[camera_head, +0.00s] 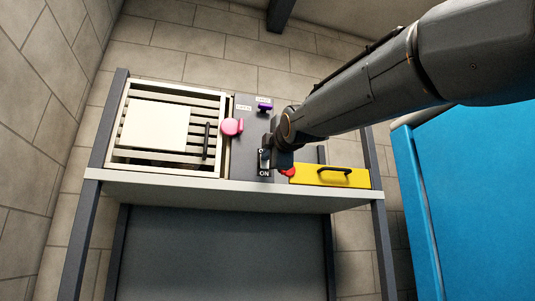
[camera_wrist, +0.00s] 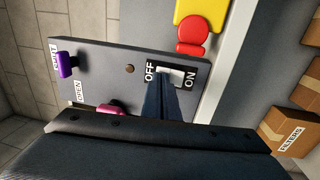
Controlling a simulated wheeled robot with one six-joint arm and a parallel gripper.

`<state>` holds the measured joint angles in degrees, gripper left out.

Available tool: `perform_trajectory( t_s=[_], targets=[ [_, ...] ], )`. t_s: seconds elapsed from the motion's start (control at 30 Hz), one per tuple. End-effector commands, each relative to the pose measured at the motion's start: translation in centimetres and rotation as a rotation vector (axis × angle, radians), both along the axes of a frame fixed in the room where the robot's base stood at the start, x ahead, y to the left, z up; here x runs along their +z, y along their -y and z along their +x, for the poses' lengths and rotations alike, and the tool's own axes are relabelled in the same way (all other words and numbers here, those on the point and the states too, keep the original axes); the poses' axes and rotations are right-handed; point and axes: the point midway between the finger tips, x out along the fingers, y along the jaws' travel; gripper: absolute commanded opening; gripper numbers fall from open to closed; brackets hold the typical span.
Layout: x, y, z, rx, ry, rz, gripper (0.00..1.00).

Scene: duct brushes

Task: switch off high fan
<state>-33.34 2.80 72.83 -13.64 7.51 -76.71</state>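The fan switch (camera_head: 263,162) sits on the grey panel, with OFF above and ON below in the head view. In the wrist view its black plate (camera_wrist: 187,66) shows a white lever (camera_wrist: 170,75) between the OFF and ON labels. My gripper (camera_head: 279,157) is right in front of the switch and hides part of it. In the wrist view its narrow fingers (camera_wrist: 161,92) are together, with tips at the lever. I cannot tell whether they touch it, nor which way the lever is set.
A pink knob (camera_head: 231,127) and a purple knob (camera_head: 265,106) are on the panel, left of my arm. A slatted frame (camera_head: 115,157) stands left. A red part (camera_head: 287,171) and a yellow drawer (camera_head: 345,178) are right. A blue cabinet (camera_head: 470,190) stands far right. Cardboard boxes (camera_wrist: 287,126) show in the wrist view.

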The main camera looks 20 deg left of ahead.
Motion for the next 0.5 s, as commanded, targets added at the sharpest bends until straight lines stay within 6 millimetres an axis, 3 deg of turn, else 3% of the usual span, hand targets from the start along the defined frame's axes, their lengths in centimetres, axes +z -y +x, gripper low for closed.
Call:
perform_trajectory(
  t_s=[0.27, 0.5],
  targets=[
    [0.0, 0.2, -0.3, 0.0, -0.001, 0.0, 0.0],
    [0.8, 2.6, -2.6, -0.005, 0.002, 0.003, 0.0]
  ],
)
